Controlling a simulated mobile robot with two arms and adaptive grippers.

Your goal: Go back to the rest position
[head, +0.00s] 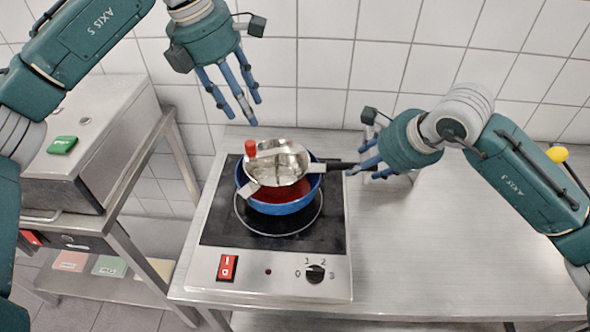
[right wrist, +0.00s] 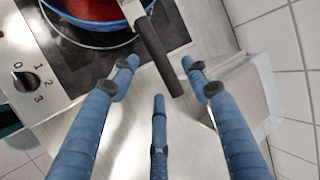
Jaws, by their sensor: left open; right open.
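My left gripper (head: 238,104) hangs fingers down in front of the tiled wall, above and left of the pot. Its fingers are spread and empty. My right gripper (head: 362,165) is at the right of the hob, beside the black handle (head: 340,166) of a metal food mill. In the right wrist view its fingers (right wrist: 158,78) are open, with the black handle (right wrist: 160,55) reaching in between the fingertips without being gripped. The metal food mill (head: 283,160), with a red knob (head: 250,148), sits on a blue pot (head: 282,208) with red contents.
The pot stands on a black hob (head: 222,228) with a red switch (head: 227,267) and a dial (head: 315,273). The steel table (head: 430,260) is clear to the right. A metal box machine (head: 90,140) with a green button stands at left. A small metal stand is partly hidden behind my right gripper.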

